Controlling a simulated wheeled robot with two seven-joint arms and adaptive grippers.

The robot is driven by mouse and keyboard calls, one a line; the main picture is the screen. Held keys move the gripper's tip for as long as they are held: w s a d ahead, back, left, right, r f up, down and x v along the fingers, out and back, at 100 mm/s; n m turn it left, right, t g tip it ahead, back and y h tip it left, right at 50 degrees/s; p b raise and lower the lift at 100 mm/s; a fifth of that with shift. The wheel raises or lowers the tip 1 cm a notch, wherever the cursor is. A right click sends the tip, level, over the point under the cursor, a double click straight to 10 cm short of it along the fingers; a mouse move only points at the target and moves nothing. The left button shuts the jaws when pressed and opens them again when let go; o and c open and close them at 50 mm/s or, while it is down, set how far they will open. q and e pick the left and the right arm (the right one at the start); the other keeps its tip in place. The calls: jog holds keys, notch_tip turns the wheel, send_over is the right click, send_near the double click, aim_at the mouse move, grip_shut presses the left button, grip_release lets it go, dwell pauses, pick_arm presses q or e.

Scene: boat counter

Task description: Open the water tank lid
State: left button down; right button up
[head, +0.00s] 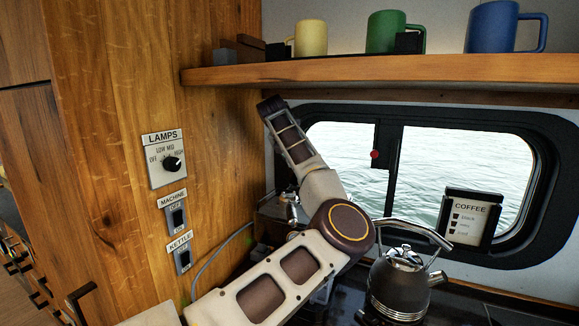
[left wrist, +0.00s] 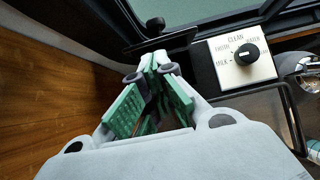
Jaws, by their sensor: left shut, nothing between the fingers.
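My left gripper (left wrist: 158,62) shows in the left wrist view, its green-padded fingers together at the tips with nothing between them. The tips point toward a dark frame (left wrist: 140,45) with a small black block (left wrist: 155,26) on it. I cannot tell whether this is part of the water tank lid. To the right is a pale panel (left wrist: 241,58) with a black knob, marked CLEAN and MILK. In the head view my own arm covers the area left of the kettle, and I cannot make out the tank lid. My right gripper is not in view.
A steel kettle (head: 398,285) stands on the dark counter, right of my arm. Switches and a LAMPS dial (head: 171,164) are on the wooden wall at left. A shelf (head: 400,70) with several mugs runs above the window. A COFFEE card (head: 470,215) stands by the window.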

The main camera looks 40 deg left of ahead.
pick_arm(q)
jog(key=shift+w+v, duration=0.2)
jog(key=shift+v, duration=1.05)
